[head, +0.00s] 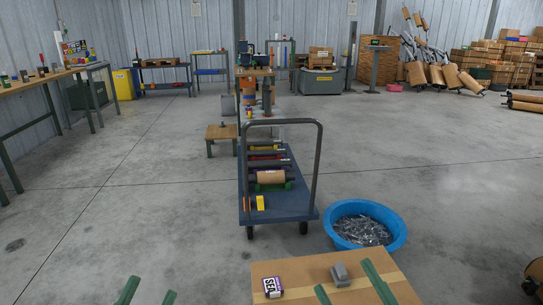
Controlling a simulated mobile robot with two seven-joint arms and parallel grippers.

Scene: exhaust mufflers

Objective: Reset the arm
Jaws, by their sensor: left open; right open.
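My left gripper (146,294) shows at the bottom edge, left of centre, as two green fingers spread apart with bare floor between them. My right gripper (345,278) shows at the bottom, right of centre, with its green fingers apart over a cardboard box (398,287). A small purple and white box (272,286) lies on the cardboard to the left. The rest of both arms is out of view.
A blue platform cart (287,207) with a tall handle stands ahead, carrying a tan muffler (271,177). A blue tub (341,209) of metal pieces sits to its right. Workbenches (38,89) line the left. Open floor lies left and right.

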